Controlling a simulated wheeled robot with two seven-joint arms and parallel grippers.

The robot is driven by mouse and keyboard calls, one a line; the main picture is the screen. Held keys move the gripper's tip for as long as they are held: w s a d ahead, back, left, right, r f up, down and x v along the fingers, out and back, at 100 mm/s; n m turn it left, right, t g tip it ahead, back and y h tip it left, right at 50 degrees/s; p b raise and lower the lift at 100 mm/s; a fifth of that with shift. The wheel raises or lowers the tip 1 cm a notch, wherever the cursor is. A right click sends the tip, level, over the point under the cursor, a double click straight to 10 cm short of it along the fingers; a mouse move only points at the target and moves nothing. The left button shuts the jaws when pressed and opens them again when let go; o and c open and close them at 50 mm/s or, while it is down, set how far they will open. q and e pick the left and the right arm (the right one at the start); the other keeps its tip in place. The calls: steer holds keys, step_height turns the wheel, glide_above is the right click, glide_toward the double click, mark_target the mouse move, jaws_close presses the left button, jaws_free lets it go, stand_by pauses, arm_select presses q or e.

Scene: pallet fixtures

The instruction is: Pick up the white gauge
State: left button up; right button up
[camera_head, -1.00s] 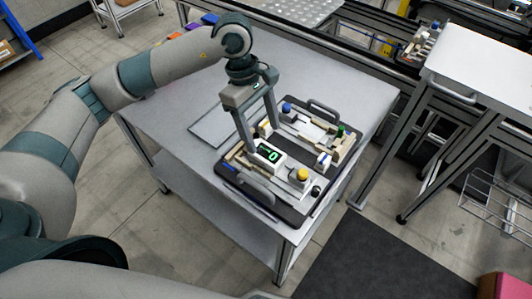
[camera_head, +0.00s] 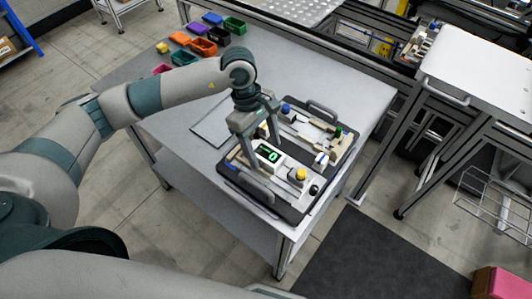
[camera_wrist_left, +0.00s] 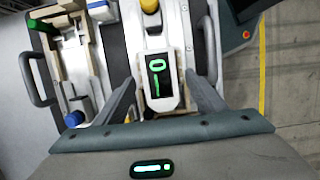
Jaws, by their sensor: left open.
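The white gauge (camera_head: 269,154), a small white block with a black screen and green digits, sits on the dark pallet (camera_head: 258,196) on the grey table. In the left wrist view the gauge (camera_wrist_left: 158,78) lies between the two fingers of my left gripper (camera_wrist_left: 163,95), with gaps on both sides. My left gripper (camera_head: 261,150) is open and points down over the gauge, its fingers on either side of it. I cannot tell exactly how low the fingertips are. My right gripper is out of view.
A yellow knob (camera_head: 301,174) stands close beside the gauge, and a blue knob (camera_head: 286,108) is farther back. The pallet has raised handles (camera_head: 257,187). A flat grey plate (camera_head: 212,128) lies left of the pallet. Coloured bins (camera_head: 201,47) stand at the table's back left.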

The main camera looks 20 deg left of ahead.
mark_target(269, 153)
arm_select(q)
steer(key=shift+c, duration=0.3)
steer(key=c, duration=1.2)
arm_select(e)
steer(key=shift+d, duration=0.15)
arm_select(q)
steer(key=shift+r, duration=0.15)
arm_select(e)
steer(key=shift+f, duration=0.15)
